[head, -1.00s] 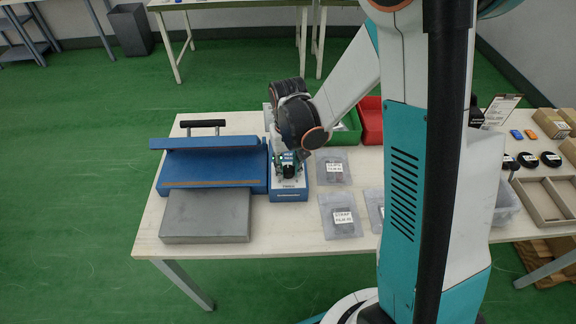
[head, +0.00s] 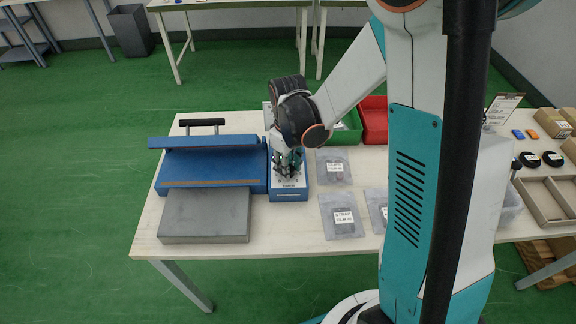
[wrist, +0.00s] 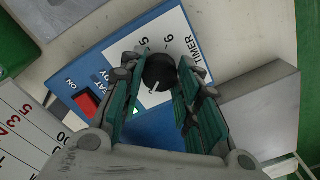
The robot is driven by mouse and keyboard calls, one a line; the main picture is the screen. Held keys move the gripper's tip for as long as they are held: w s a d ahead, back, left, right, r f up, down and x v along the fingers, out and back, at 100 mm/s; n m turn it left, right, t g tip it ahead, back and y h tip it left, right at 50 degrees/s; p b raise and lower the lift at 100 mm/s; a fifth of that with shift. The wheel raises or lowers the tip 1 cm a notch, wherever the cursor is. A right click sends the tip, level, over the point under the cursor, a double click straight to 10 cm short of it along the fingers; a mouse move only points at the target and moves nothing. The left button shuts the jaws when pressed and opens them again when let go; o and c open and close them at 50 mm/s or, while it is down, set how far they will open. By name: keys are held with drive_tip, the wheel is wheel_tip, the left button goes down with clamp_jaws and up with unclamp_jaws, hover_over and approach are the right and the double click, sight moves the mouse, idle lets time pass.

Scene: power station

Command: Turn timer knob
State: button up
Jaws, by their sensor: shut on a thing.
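The black timer knob (wrist: 160,72) sits on the white face of a blue control box, beside the printed word TIMER and the numbers 5 and 6. A white mark on it points toward the lower left in the wrist view. My gripper (wrist: 163,80) is shut on the knob, with one green finger on each side of it. In the head view my gripper (head: 287,165) reaches down onto the blue control box (head: 290,194), and the knob is hidden there by the fingers. A red switch (wrist: 87,103) marked ON is on the same face.
A blue sealing machine (head: 210,172) with a grey plate (head: 205,216) stands left of the box. Labelled bags (head: 342,216) lie to the right. Green (head: 348,130) and red (head: 374,122) bins stand behind.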

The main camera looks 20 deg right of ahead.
drive_tip(key=shift+n, duration=0.6)
drive_tip(key=o, duration=1.1)
drive_tip(key=shift+r, duration=0.15)
wheel_tip(320, 180, up, 12)
drive_tip(key=shift+f, duration=0.15)
